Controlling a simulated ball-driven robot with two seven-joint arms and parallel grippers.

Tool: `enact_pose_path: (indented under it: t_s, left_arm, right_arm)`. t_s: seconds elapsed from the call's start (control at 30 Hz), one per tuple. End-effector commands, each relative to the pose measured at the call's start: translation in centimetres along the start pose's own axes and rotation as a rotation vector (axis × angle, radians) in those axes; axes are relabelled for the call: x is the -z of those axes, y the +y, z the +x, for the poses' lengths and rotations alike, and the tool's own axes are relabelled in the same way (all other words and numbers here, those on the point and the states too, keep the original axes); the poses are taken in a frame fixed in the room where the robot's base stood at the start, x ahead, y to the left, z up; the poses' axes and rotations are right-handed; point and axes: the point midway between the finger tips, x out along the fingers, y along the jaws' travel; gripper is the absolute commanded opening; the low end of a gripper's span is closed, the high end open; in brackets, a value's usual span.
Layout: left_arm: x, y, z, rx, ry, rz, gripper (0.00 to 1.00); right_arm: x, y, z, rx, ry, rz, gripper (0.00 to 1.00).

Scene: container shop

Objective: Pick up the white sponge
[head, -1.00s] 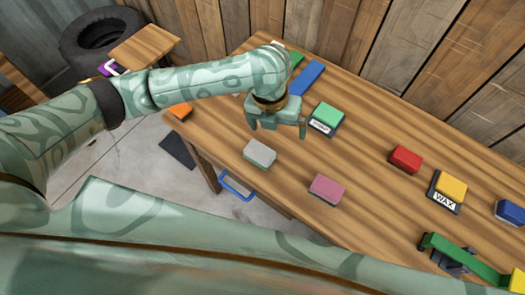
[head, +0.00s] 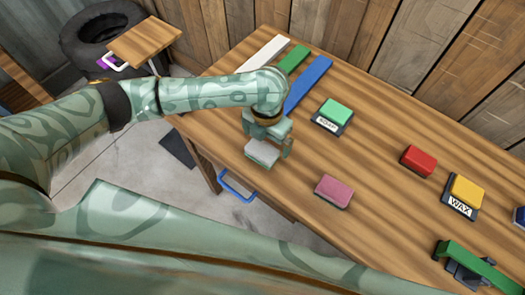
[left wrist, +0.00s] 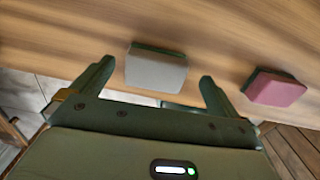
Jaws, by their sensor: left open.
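The white sponge (head: 262,152) lies on the wooden table near its front edge, light grey-white with a darker green layer along one side. It also shows in the left wrist view (left wrist: 156,70), between and just beyond the two fingertips. My left gripper (head: 266,148) is open above and around the sponge in the head view, its fingers apart. In the left wrist view the open left gripper (left wrist: 160,80) has a gap between each finger and the sponge. Part of the sponge is hidden by the gripper in the head view.
A pink sponge (head: 333,191) lies to the right of the white one. A green sponge (head: 335,111) on a labelled holder, a red block (head: 418,160) and a yellow block (head: 467,190) marked WAX lie farther right. White, green and blue strips (head: 308,84) lie behind.

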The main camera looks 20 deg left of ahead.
Motion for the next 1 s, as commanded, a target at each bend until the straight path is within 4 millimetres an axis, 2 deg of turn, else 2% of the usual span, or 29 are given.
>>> enact_pose_path:
  t_s: [0.03, 0.2, 0.43, 0.47, 0.6, 0.63, 0.7, 1.0]
  left_arm:
    - [0.2, 0.1, 1.3, 0.001, 0.006, -0.002, 1.0]
    - [0.2, 0.3, 4.1, 0.0, 0.004, -0.001, 1.0]
    - [0.2, 0.3, 4.2, 0.0, 0.0, 0.0, 1.0]
    - [0.2, 0.3, 4.2, 0.0, 0.0, 0.0, 0.97]
    - [0.2, 0.4, 4.2, -0.001, 0.0, 0.0, 0.58]
    - [0.2, 0.4, 4.2, -0.001, 0.0, 0.0, 0.55]
    - [0.2, 0.4, 4.2, -0.001, 0.0, 0.0, 0.51]
    - [0.1, 0.4, 3.6, -0.002, -0.001, 0.0, 0.51]
  right_arm:
    - [-0.2, 0.0, 0.7, 0.001, -0.005, 0.0, 0.36]
    - [-0.7, -0.1, 2.1, 0.003, -0.013, -0.001, 0.36]
    - [-0.7, -0.1, 2.0, 0.003, -0.013, -0.001, 0.36]
    - [-0.6, -0.1, 2.0, 0.003, -0.013, -0.001, 0.36]
    - [-0.6, -0.1, 2.0, 0.003, -0.013, -0.001, 0.36]
    - [-0.6, -0.1, 2.0, 0.003, -0.013, -0.001, 0.36]
    - [-0.6, -0.2, 2.0, 0.004, -0.012, 0.0, 0.36]
    - [-0.4, -0.5, 1.7, 0.007, -0.009, 0.002, 0.36]
